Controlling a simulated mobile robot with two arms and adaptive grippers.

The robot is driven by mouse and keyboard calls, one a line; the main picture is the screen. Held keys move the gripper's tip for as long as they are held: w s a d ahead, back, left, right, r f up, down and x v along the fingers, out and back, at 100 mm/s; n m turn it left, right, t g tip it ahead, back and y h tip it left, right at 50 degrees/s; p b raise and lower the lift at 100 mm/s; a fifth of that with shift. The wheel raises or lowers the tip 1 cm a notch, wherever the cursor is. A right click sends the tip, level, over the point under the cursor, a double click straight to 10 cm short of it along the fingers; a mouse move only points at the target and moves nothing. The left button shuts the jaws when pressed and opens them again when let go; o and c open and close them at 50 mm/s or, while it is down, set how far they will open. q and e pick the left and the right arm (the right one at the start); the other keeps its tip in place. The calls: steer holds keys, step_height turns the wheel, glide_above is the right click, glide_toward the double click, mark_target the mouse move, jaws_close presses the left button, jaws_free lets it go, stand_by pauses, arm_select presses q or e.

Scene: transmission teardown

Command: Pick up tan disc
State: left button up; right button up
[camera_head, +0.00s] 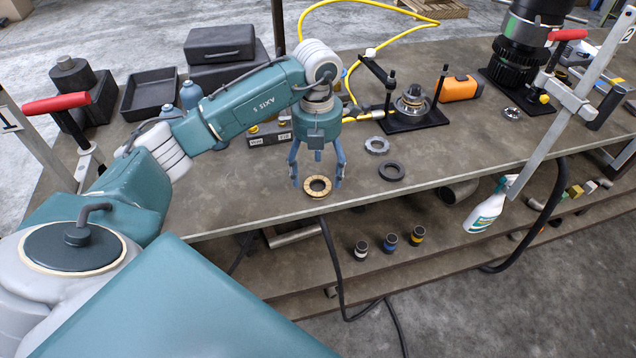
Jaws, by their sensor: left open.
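The tan disc (317,194) is a flat ring with a dark hole, lying on the grey-brown workbench (235,195) close to its front edge. My left gripper (317,181) hangs just above the disc, pointing down. Its fingers are spread open on either side of the disc, and nothing is held. I cannot tell whether the fingertips touch the disc or the bench. My right gripper does not show.
A dark ring (391,171) and a grey notched ring (377,145) lie to the right of the disc. A black fixture (413,116) stands behind them. A yellow hose (345,60) runs at the back. A spray bottle (486,212) is at the front right.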

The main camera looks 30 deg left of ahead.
mark_target(318, 188)
arm_select(q)
step_height(318, 188, down, 3)
steer(key=shift+f+p, duration=0.15)
steer(key=shift+p, duration=0.55)
steer(key=shift+f, duration=0.2)
steer(key=c, duration=1.2)
steer(key=shift+c, duration=0.9)
steer(key=shift+w, duration=0.1)
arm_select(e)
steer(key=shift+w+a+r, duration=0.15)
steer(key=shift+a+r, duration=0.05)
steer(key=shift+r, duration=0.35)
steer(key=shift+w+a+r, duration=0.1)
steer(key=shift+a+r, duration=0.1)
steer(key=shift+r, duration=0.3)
